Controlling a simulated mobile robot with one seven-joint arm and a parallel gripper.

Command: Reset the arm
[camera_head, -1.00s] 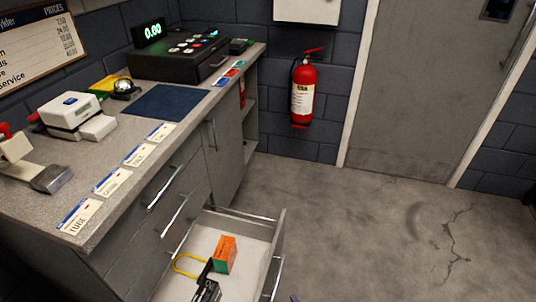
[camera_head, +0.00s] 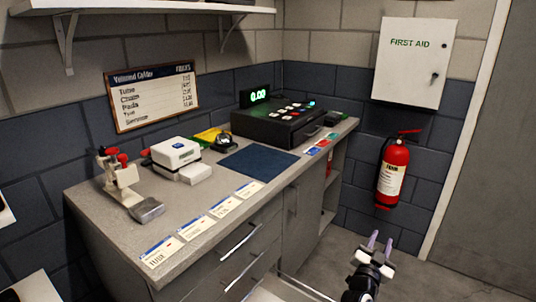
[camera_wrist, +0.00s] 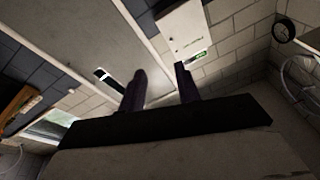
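My gripper (camera_head: 374,242) shows at the bottom right of the head view, in front of the counter's right end and below the fire extinguisher. Its two purple-tipped fingers point up and stand apart with nothing between them. In the wrist view my gripper (camera_wrist: 158,85) also shows two separated dark fingers with an empty gap. Beyond them are the wall, a door and the white first aid cabinet.
The counter (camera_head: 215,240) holds a cash register (camera_head: 280,122), a blue mat (camera_head: 258,160), a white card device (camera_head: 177,152) and a clamp-like tool (camera_head: 120,180). An open drawer (camera_head: 290,287) shows partly at the bottom. A fire extinguisher (camera_head: 392,172) and first aid cabinet (camera_head: 415,65) hang on the wall.

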